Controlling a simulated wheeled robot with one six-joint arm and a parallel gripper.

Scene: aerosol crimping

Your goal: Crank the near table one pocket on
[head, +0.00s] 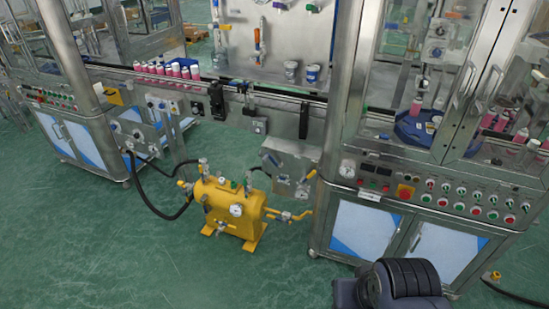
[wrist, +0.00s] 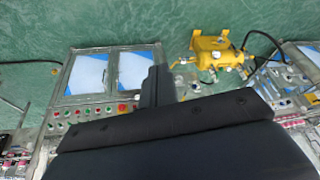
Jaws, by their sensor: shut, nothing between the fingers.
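The near table looks to be the blue disc (head: 408,131) inside the glazed cabinet at the right in the head view. Pink cans with white tops stand at it, and cabinet posts partly hide it. I cannot pick out its crank for sure. My gripper (wrist: 157,86) shows in the wrist view as dark fingers, shut and empty, in front of the near machine's cabinet. They appear apart from the control panel (wrist: 98,111). In the head view my black arm end is at the bottom right, in front of the cabinet doors; its fingers cannot be made out.
The near machine's panel (head: 435,190) carries several buttons and a red emergency stop. A yellow tank (head: 228,205) with hoses stands on the floor to its left. A conveyor with pink cans (head: 167,70) leads to a second machine at the left.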

